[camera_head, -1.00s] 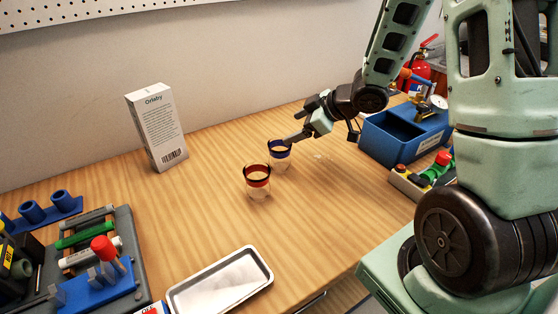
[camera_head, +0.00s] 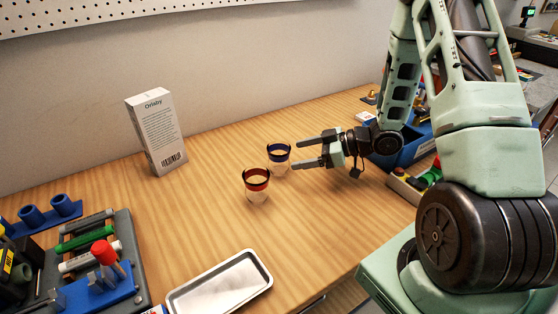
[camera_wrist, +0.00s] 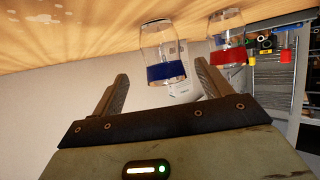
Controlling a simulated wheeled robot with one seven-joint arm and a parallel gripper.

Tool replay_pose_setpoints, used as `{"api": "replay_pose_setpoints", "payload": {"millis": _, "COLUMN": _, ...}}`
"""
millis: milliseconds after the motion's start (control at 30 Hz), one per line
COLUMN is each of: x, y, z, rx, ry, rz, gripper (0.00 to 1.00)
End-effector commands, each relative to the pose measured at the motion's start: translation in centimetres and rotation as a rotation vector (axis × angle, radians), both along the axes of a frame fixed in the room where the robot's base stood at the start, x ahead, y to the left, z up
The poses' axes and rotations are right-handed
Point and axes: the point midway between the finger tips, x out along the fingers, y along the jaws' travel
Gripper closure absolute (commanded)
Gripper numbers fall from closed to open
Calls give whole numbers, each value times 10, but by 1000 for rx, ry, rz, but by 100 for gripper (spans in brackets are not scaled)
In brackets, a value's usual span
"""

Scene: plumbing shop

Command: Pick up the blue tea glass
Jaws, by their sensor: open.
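The blue tea glass (camera_head: 279,157) is clear with a blue band and stands upright on the wooden table. In the wrist view the blue tea glass (camera_wrist: 164,55) appears upside down, beyond and between the fingertips. My gripper (camera_head: 296,154) is open and empty, its two fingers pointing left at the glass from its right side. In the wrist view my gripper (camera_wrist: 163,80) shows both fingers spread apart. I cannot tell whether a fingertip touches the glass.
A red-banded glass (camera_head: 256,185) stands close in front of the blue one, to its left. A white box (camera_head: 157,130) stands behind left. A metal tray (camera_head: 220,284) lies at the front. A blue bin (camera_head: 408,150) is right. The table's middle left is clear.

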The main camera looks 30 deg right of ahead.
Motion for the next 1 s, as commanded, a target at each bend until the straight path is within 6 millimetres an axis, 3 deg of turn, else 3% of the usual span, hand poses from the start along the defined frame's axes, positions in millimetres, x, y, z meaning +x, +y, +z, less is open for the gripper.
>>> {"api": "replay_pose_setpoints", "payload": {"millis": 600, "x": 41, "y": 49, "z": -22, "rx": 0, "ry": 0, "rz": 1, "gripper": 23}}
{"api": "replay_pose_setpoints", "payload": {"millis": 900, "x": 44, "y": 52, "z": -25, "rx": -2, "ry": -2, "rz": 0, "gripper": 23}}
{"api": "replay_pose_setpoints", "payload": {"millis": 1000, "x": 44, "y": 52, "z": -25, "rx": -1, "ry": -1, "rz": -1, "gripper": 50}}
